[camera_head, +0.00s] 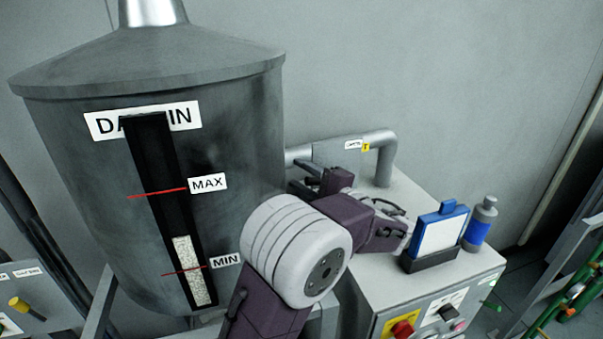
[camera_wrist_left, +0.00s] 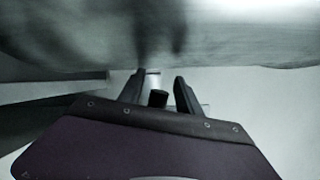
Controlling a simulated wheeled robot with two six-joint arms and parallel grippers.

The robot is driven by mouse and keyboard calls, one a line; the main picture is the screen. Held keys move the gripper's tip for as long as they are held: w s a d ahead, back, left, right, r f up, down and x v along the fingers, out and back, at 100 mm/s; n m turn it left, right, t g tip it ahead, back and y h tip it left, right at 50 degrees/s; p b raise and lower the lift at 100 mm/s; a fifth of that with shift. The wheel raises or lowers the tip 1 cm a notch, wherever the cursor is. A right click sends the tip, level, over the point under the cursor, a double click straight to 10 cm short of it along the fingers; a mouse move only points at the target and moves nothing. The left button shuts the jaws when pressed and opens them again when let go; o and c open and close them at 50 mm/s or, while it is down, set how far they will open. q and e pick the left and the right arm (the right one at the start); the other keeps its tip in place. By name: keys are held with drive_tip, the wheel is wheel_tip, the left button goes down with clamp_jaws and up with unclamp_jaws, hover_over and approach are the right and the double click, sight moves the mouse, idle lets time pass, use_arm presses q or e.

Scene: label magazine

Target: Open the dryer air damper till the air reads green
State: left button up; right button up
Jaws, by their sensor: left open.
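The dryer's grey box (camera_head: 400,190) stands right of the large hopper. A silver air pipe (camera_head: 383,160) bends from the box towards the hopper, with a white label and a small yellow tag (camera_head: 366,147). My left gripper (camera_head: 303,178) is beside the hopper, just below the pipe, its jaws open. In the left wrist view, a short dark knob (camera_wrist_left: 158,98) shows between the open fingertips (camera_wrist_left: 160,90), apart from both; I cannot tell whether it is the damper handle. My arm hides part of the box. I cannot make out an air reading. My right gripper is not in view.
The grey hopper (camera_head: 80,170) fills the left, with a sight strip and MAX and MIN marks. A blue-framed card (camera_head: 437,232) in a dark holder and a blue-banded bottle (camera_head: 480,222) stand on the box. A red switch (camera_head: 403,329) is on its front.

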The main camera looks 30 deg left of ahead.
use_arm(q)
drive_tip(key=shift+a+f, duration=0.1)
drive_tip(key=shift+a, duration=0.1)
clamp_jaws()
idle(1.1)
